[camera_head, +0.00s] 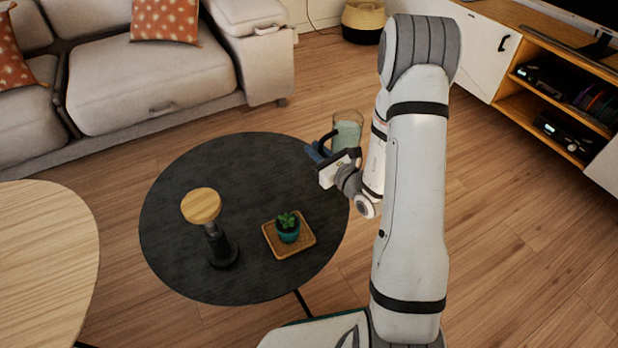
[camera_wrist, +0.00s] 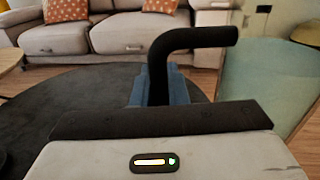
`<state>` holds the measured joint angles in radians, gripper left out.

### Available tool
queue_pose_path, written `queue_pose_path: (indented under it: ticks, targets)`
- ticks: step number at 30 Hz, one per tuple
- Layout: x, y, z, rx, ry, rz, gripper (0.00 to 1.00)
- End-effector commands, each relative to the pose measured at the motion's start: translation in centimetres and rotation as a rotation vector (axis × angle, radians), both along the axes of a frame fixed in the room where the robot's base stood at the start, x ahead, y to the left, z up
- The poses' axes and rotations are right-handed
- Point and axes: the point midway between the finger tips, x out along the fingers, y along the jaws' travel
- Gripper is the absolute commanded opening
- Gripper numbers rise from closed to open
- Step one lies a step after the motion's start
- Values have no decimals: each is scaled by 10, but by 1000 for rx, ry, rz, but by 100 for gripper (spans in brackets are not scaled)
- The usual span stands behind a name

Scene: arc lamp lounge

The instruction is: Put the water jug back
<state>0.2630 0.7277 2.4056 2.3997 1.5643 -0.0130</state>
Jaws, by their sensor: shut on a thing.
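The water jug (camera_head: 348,132) is a clear vessel with pale green-blue contents and a dark handle. My gripper (camera_head: 322,150) is shut on the jug's handle and holds the jug at the right edge of the round black table (camera_head: 180,257). In the wrist view the black handle (camera_wrist: 190,40) rises from between my blue fingertips (camera_wrist: 165,88). The jug's body (camera_wrist: 268,85) fills the right side there. The jug looks upright. Its base is hidden behind my arm, so I cannot tell whether it touches anything.
On the black table stand a potted plant (camera_head: 287,228) on a square wooden tray (camera_head: 304,246) and a dark stand with a round wooden top (camera_head: 201,206). The table's far part is clear. A pale wooden table (camera_head: 45,260) is at left, a sofa (camera_head: 150,85) behind, a media cabinet (camera_head: 520,100) at right.

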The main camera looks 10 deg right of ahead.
Motion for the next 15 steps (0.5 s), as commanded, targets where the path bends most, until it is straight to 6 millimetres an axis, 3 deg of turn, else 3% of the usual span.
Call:
queue_pose_path:
  ticks: [5,15]
  targets:
    - [0,13,10,4,-11,57,0]
    - [-21,66,50,14,-20,416,0]
